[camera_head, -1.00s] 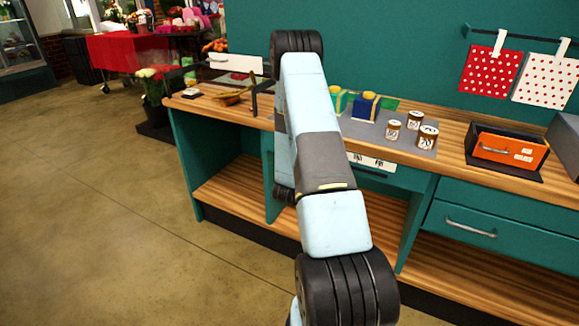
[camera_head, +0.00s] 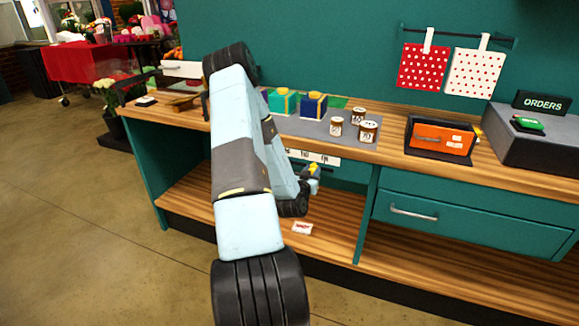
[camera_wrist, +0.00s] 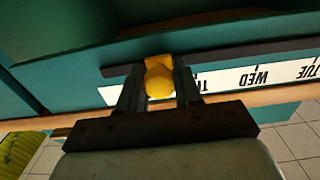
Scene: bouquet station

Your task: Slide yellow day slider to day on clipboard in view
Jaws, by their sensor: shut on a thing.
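The yellow day slider (camera_wrist: 159,78) sits between the two dark fingers of my gripper (camera_wrist: 158,88) in the wrist view, and they are shut on it. It is on a dark rail by a white day strip (camera_wrist: 230,80), which appears upside down there. TUE and WED are readable, and a partly hidden label starting with T lies just right of the slider. In the head view the yellow slider (camera_head: 314,169) shows below the white strip (camera_head: 318,157) under the counter edge, with my arm in front of part of the strip. I cannot make out a day on any clipboard.
Teal and blue boxes (camera_head: 313,105) and several brown jars (camera_head: 368,131) stand on a grey mat above the strip.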

